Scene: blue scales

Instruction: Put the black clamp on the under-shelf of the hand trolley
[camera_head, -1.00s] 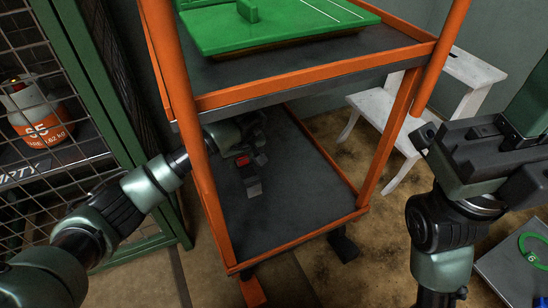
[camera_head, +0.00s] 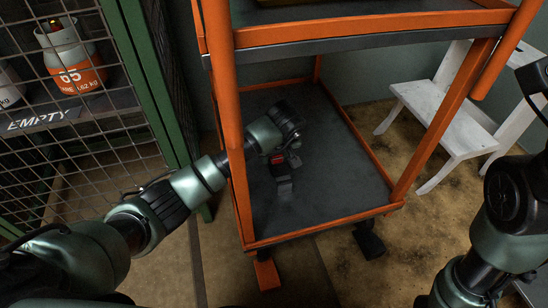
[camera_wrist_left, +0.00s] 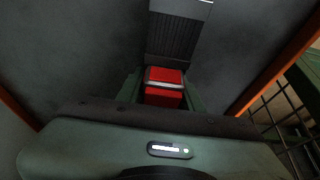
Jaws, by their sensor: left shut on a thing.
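The black clamp (camera_head: 284,180), with a red part, is in the jaws of my left gripper (camera_head: 279,157). It is inside the orange-framed hand trolley, over the dark under-shelf (camera_head: 335,195). I cannot tell whether the clamp touches the shelf. In the left wrist view the clamp's red block (camera_wrist_left: 164,88) sits between the green fingers (camera_wrist_left: 165,100), and its dark ribbed bar (camera_wrist_left: 173,38) points away over the grey shelf. My left arm reaches in past the trolley's front left post (camera_head: 229,100). My right gripper (camera_head: 538,80) is only partly in view at the right edge, and its fingertips do not show.
The upper shelf (camera_head: 370,40) hangs over my left gripper. Orange rims (camera_head: 330,231) edge the under-shelf, and much of its surface is bare. A wire cage with gas bottles (camera_head: 72,62) stands left. A white step stool (camera_head: 425,108) stands at the right.

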